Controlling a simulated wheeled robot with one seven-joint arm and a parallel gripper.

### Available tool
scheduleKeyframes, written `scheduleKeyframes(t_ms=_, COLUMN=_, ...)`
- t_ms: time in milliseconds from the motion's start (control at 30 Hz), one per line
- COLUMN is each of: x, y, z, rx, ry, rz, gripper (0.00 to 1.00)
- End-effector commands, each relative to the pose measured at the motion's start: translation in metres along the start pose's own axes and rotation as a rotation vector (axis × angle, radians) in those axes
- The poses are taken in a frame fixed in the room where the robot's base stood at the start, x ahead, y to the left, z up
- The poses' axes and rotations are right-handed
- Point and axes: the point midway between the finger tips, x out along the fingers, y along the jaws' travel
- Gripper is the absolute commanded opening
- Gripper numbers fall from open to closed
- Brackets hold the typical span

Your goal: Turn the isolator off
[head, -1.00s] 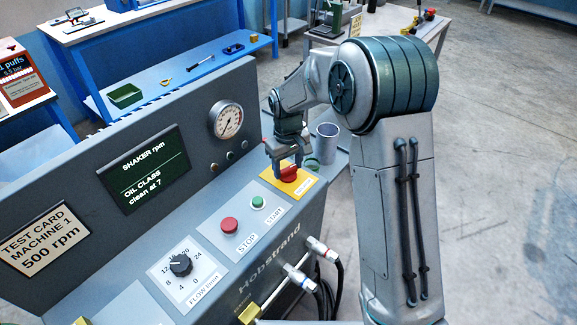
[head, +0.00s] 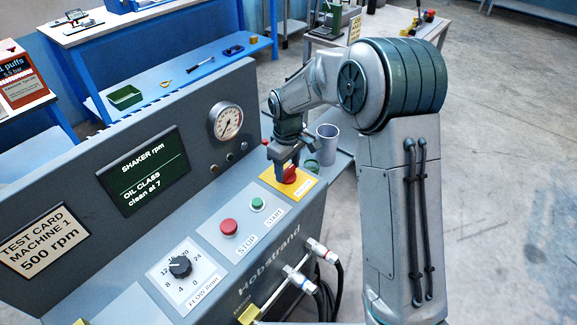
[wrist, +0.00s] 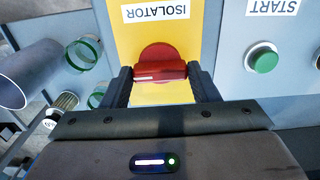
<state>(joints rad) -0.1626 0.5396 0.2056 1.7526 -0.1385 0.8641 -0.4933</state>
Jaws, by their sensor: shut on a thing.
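The isolator is a red rotary handle (head: 290,173) on a yellow plate (head: 305,187) at the right end of the sloped panel. In the wrist view, the red handle (wrist: 160,71) lies crosswise, roughly parallel to the upside-down ISOLATOR label (wrist: 168,12), over a round red base. My gripper (wrist: 160,80) is shut on the handle, with one dark finger at each end of it. In the head view, my gripper (head: 284,166) points down at the isolator and hides part of it.
A red STOP button (head: 229,227), a green START button (head: 257,203) and a black flow knob (head: 180,266) lie left of the isolator. A grey cup (head: 327,143) and green rings (wrist: 86,50) stand beside the plate. A gauge (head: 226,122) is on the upright panel.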

Motion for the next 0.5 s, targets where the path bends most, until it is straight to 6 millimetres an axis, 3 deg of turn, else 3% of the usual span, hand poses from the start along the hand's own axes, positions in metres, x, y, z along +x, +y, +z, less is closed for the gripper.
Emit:
scheduleKeyframes(t_ms=100, x=-0.0012, y=-0.0012, z=-0.0019, rx=-0.005, ry=0.004, rz=0.001, gripper=0.32)
scheduleKeyframes(t_ms=133, x=-0.0012, y=-0.0013, z=-0.0019, rx=-0.005, ry=0.004, rz=0.001, gripper=0.63)
scheduleKeyframes(t_ms=200, x=-0.0011, y=-0.0011, z=-0.0017, rx=-0.004, ry=0.003, rz=0.001, gripper=0.76)
scheduleKeyframes(t_ms=500, x=-0.0022, y=0.0008, z=0.0000, rx=0.001, ry=0.002, rz=0.001, gripper=0.76)
